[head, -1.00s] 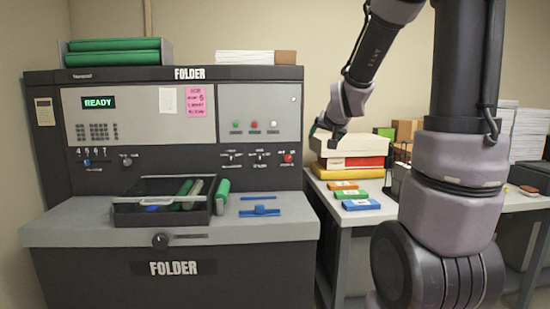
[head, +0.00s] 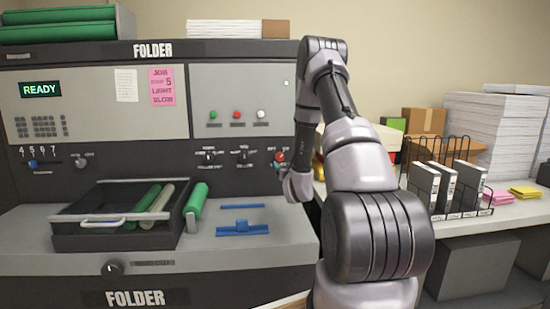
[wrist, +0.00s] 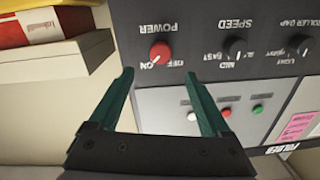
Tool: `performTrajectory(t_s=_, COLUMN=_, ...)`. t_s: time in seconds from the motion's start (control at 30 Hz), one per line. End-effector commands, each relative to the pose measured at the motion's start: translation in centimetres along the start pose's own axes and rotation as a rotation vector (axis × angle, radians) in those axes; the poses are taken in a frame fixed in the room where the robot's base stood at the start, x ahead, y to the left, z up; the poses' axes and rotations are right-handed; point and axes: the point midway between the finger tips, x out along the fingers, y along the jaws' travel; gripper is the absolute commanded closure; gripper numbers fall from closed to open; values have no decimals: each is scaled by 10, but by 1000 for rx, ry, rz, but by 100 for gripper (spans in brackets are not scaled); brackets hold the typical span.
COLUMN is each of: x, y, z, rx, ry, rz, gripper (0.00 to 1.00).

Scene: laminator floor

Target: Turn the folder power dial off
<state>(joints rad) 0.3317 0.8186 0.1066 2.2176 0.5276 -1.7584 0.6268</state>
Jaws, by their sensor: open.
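The red power dial (head: 280,156) is on the folder's dark front panel, at its right end. In the wrist view the red dial (wrist: 160,52) appears upside down, with POWER, ON and OFF printed around it. A pale mark on the dial seems to point toward ON. My gripper (wrist: 160,75) is open and empty. Its two green fingers point at the panel, and the dial shows just beyond the gap between their tips, apart from them. In the head view my wrist is close to the dial, and the fingers are mostly hidden.
Speed (wrist: 234,46) and roller gap (wrist: 299,45) knobs sit beside the dial. Green, red and white buttons are on the light panel. A tray (head: 72,235) with rolls stands on the folder's ledge. Boxes (wrist: 50,45) and a rack (head: 459,213) of binders are on the side table.

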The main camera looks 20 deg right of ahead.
Motion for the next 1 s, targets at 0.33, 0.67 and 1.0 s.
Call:
performTrajectory(t_s=0.33, x=55, y=-1, z=-1, rx=-2, ry=4, rz=-3, gripper=18)
performTrajectory(t_s=0.67, x=101, y=0, z=-1, rx=-2, ry=3, rz=-1, gripper=18)
performTrajectory(t_s=1.0, x=106, y=0, z=-1, rx=-1, ry=1, rz=-1, gripper=18)
